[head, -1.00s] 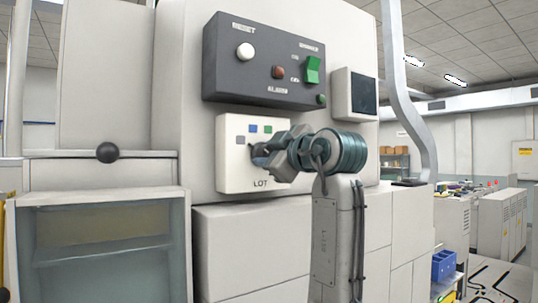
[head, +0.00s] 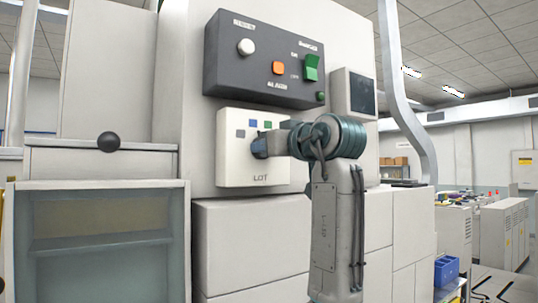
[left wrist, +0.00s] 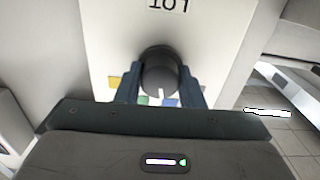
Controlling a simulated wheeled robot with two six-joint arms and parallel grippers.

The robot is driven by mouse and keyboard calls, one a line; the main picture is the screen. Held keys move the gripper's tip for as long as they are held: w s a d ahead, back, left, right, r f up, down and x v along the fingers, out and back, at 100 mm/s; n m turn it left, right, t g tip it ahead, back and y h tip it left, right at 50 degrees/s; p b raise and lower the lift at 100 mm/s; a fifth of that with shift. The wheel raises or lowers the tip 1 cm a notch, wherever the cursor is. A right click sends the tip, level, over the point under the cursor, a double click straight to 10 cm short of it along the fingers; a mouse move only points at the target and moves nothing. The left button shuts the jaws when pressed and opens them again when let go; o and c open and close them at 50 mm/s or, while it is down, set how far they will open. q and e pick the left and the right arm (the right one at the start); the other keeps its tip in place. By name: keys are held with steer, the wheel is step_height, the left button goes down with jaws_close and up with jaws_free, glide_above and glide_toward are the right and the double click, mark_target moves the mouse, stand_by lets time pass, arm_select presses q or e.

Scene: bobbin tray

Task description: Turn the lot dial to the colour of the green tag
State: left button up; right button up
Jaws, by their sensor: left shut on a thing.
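The white lot panel (head: 228,166) is on the machine front. Its colour tags show grey (head: 240,134), blue (head: 253,123) and green (head: 267,124); the left wrist view shows the panel upside down, with a yellow tag (left wrist: 113,82) too. My left gripper (head: 260,147) is shut on the round dark dial (left wrist: 160,72), one finger on each side. The dial's white pointer line (left wrist: 164,94) lies between the green tag (left wrist: 143,100) and the blue tag (left wrist: 170,102), seemingly nearer blue. In the head view my gripper hides the dial. My right gripper is not in view.
Above the panel is a dark control box (head: 225,75) with a white button (head: 246,47), an orange lamp (head: 279,68) and a green switch (head: 311,67). A small screen box (head: 353,93) is to the right. A black ball knob (head: 108,142) is at left.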

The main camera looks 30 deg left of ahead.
arm_select(q)
steer(key=m+b, duration=0.1)
steer(key=m, duration=0.2)
steer(key=shift+f+m, duration=0.15)
steer(key=shift+m, duration=0.15)
steer(key=shift+m+b, duration=0.7)
steer(key=shift+m, duration=0.7)
steer(key=o, duration=1)
steer(key=shift+d, duration=0.15)
